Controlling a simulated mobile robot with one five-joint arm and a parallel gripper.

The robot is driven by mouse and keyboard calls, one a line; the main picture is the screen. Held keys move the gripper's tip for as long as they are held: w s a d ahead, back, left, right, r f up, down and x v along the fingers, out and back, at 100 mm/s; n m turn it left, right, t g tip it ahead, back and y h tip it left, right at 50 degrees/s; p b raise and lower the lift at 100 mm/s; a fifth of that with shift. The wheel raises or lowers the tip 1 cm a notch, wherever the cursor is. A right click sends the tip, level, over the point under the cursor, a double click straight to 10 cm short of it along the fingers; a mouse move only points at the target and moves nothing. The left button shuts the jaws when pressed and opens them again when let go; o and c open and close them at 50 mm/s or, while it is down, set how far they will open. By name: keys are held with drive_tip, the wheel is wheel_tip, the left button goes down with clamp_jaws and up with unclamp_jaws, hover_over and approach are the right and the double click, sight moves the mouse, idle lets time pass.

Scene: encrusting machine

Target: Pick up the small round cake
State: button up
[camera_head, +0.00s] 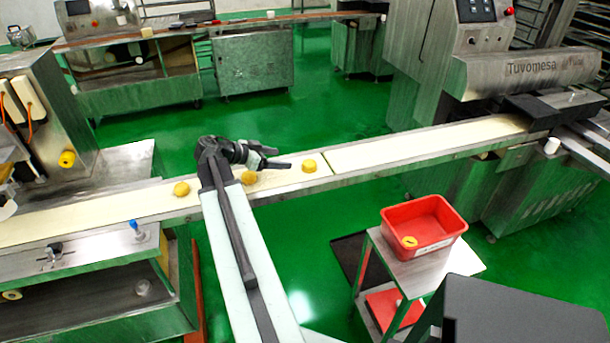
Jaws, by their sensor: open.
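Several small round yellow cakes show in the head view. One cake (309,166) sits on the pale conveyor belt (285,177) just right of my gripper. A second cake (249,178) sits on the belt just below my gripper in the picture, partly hidden by it. A third cake (181,189) lies on the belt to the left of my arm. My gripper (283,158) is open, points right over the belt, and has nothing visible between its fingers. How high it is above the belt, I cannot tell.
The Tuvomesa machine (530,68) stands at the belt's far right end. Green floor (310,110) is open behind the belt.

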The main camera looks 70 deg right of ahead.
sight(308, 163)
drive_tip(key=s, duration=0.1)
drive_tip(key=s+d, duration=0.1)
drive_tip(key=s, duration=0.1)
drive_tip(key=shift+s+d+f+m+g, duration=0.2)
drive_tip(key=shift+d+f+m+g, duration=0.05)
drive_tip(key=shift+f+m+g, duration=0.05)
drive_tip(key=b+x, duration=0.2)
drive_tip(key=x, duration=0.1)
drive_tip(key=f+b+x, duration=0.1)
drive_tip(key=b+x, duration=0.1)
drive_tip(key=x, duration=0.2)
drive_tip(key=shift+w+d, duration=0.1)
drive_tip(key=shift+d, duration=0.1)
drive_tip(key=shift+r, duration=0.1)
drive_tip(key=c, duration=1.5)
drive_tip(key=shift+o, duration=0.2)
wheel_tip(308, 163, up, 10)
drive_tip(key=p, duration=1)
